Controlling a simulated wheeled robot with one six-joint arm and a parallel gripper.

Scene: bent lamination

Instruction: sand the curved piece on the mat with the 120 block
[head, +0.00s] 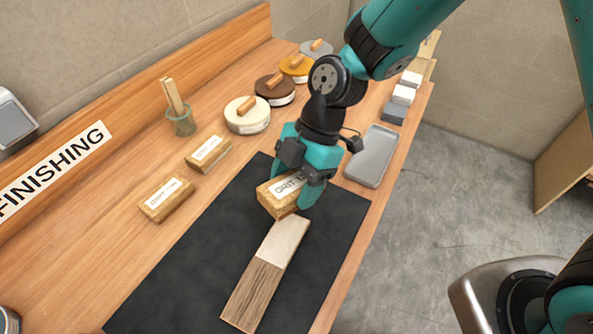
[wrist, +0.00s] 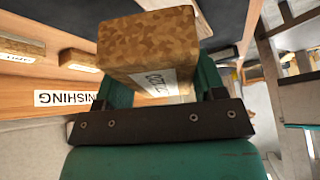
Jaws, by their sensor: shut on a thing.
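The wooden piece (head: 262,280) lies on the black mat (head: 185,265), pale at its far end and darker brown, grained, at its near end. My gripper (head: 294,187) is shut on a cork sanding block (head: 278,203) with a white label. The block is at the far, pale end of the piece; I cannot tell whether it touches. Two more labelled cork blocks, one nearer (head: 167,199) and one farther (head: 208,154), lie on the bench left of the mat.
Several round lidded tins, including a cream one (head: 247,116), stand at the back. A green cup (head: 181,122) holds a wooden stick. A grey tray (head: 371,157) and pale blocks (head: 403,94) are along the right edge. The mat's left part is clear.

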